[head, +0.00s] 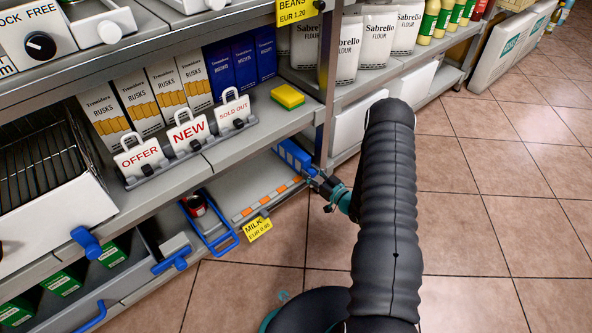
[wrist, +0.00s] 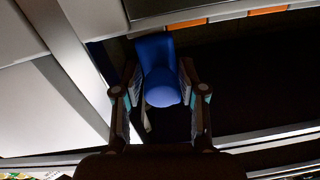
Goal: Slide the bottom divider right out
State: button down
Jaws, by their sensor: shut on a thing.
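A blue divider (head: 290,157) stands at the right end of the low shelf, beside the upright post. My gripper (head: 321,184) reaches in from the right at its front end. In the wrist view, my gripper (wrist: 160,78) is shut on the divider's rounded blue knob (wrist: 162,85), with one finger on each side. The divider's rear part is dark and mostly hidden behind the knob in the wrist view. In the head view, the shelf above and the post partly cover the divider.
A blue wire frame (head: 222,236) with a red can (head: 196,205) is left along the low shelf. A yellow milk price tag (head: 257,229) hangs on the front edge. A yellow sponge (head: 288,96) lies on the shelf above. The post (head: 328,75) stands close by; the tiled floor at right is clear.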

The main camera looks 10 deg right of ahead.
jog(key=shift+w+d, duration=0.15)
jog(key=shift+d, duration=0.3)
jog(key=c, duration=0.8)
grip_release()
jog(key=shift+d, duration=0.15)
jog(key=shift+a, duration=0.3)
jog(key=v, duration=1.2)
